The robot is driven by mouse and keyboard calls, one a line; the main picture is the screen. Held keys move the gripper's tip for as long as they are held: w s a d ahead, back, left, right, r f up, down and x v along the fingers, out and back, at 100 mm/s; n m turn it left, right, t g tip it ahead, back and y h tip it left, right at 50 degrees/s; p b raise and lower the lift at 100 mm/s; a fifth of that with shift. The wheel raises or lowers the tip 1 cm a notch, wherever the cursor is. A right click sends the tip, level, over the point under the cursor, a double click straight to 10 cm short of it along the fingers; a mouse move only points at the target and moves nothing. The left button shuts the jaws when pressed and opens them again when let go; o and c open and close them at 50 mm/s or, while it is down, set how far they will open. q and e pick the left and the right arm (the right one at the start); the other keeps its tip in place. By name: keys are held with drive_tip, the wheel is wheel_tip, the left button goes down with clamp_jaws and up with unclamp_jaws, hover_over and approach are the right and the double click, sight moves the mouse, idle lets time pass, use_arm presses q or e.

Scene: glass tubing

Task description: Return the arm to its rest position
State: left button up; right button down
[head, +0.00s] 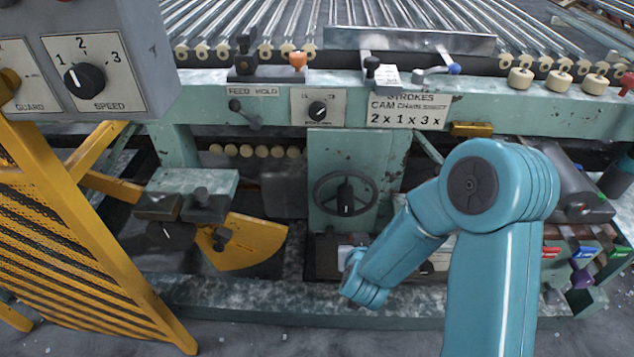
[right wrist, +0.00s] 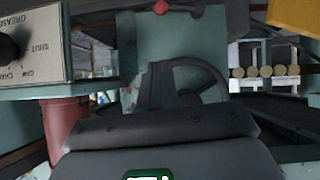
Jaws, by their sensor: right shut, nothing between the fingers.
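My right arm (head: 490,230) rises from the lower right in the head view, bends at a round elbow and slopes down to the left. Its far end (head: 365,285) is low in front of the machine, below and right of the handwheel (head: 345,193); no fingers can be made out there. In the right wrist view the dark body of my right gripper (right wrist: 160,135) fills the bottom, shut and empty. A wheel (right wrist: 190,85) shows just beyond it. My left arm and gripper are not in view.
The green machine's front rail (head: 270,78) carries levers, knobs and labels. A SPEED dial box (head: 130,45) is at upper left. A yellow mesh guard (head: 75,240) stands open at left. In the right wrist view, a labelled panel (right wrist: 40,50) and red-brown post (right wrist: 68,125) are close at left.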

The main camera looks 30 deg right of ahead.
drive_tip(key=s+a+f+n+g+y, duration=0.1)
drive_tip(key=s+a+f+n+y, duration=0.15)
drive_tip(key=a+f, duration=0.4)
drive_tip(key=s+a+f+n+g+y, duration=0.1)
drive_tip(key=s+a+f+g+y, duration=0.15)
drive_tip(key=a+f, duration=0.4)
drive_tip(key=s+a+f+g+y, duration=0.5)
drive_tip(key=s+a, duration=0.3)
drive_tip(key=s, duration=0.4)
use_arm(q)
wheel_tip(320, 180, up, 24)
drive_tip(key=p, duration=2.4)
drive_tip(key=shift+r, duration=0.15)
use_arm(e)
wheel_tip(320, 180, up, 24)
drive_tip(key=shift+w+d, duration=0.25)
drive_tip(key=shift+w, duration=0.05)
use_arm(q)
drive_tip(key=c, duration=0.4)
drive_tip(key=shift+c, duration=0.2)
